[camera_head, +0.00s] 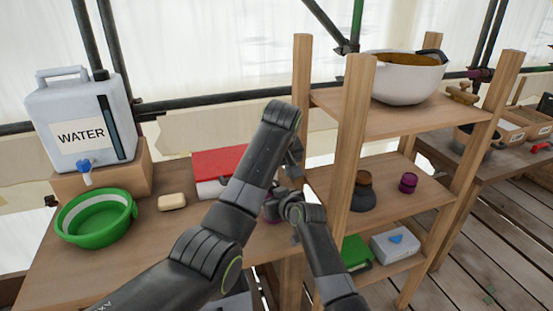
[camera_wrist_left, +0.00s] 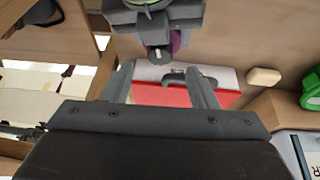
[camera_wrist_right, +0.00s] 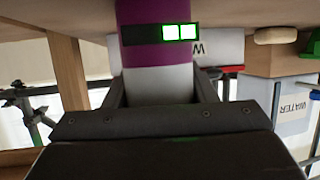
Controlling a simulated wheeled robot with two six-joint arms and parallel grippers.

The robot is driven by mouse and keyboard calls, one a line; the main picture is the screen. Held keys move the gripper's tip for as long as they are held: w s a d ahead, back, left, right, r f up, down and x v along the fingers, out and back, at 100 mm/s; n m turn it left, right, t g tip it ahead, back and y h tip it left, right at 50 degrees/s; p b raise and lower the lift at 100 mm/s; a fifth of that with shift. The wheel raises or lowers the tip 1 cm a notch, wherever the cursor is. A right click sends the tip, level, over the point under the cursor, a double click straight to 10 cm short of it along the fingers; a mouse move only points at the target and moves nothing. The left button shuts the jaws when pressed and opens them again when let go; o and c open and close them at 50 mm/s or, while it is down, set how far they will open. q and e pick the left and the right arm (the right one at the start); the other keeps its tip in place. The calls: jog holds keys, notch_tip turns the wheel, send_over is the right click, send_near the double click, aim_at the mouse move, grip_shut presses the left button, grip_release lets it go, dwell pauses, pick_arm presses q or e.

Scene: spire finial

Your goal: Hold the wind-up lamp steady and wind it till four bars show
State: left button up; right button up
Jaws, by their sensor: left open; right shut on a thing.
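The wind-up lamp (camera_wrist_right: 157,52) is purple over a pale grey lower part in the right wrist view. Its dark display strip (camera_wrist_right: 160,33) has two bright green bars lit; the rest of the strip is dark. My right gripper (camera_wrist_right: 160,92) is shut on the pale part. In the head view the lamp (camera_head: 271,207) is mostly hidden behind my arms. My left gripper (camera_wrist_left: 162,78) is open. In the left wrist view a dark knob (camera_wrist_left: 158,53) with a pale tip sits just beyond its fingertips, about midway between them; I cannot tell whether they touch it.
On the bench are a red-lidded box (camera_head: 218,162), a soap bar (camera_head: 172,201), a green basin (camera_head: 96,216) and a water container (camera_head: 80,120). A wooden shelf (camera_head: 359,150) stands close on the right, with a white bowl (camera_head: 405,82) on top.

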aim_at(274, 184)
pick_arm(q)
jog(key=v, duration=0.6)
jog(key=shift+r, duration=0.35)
jog(key=shift+s+d, duration=0.1)
jog(key=shift+s, duration=0.05)
jog(key=w+f+n, duration=0.1)
jog(key=f, duration=0.2)
jog(key=w+f+n+y, duration=0.1)
jog(key=w+f+n, duration=0.1)
jog(key=f, duration=0.2)
jog(key=w+f+n+y, duration=0.1)
jog(key=w+f+n, duration=0.1)
jog(key=f, duration=0.2)
jog(key=shift+a+g, duration=0.35)
jog(key=shift+g, duration=0.05)
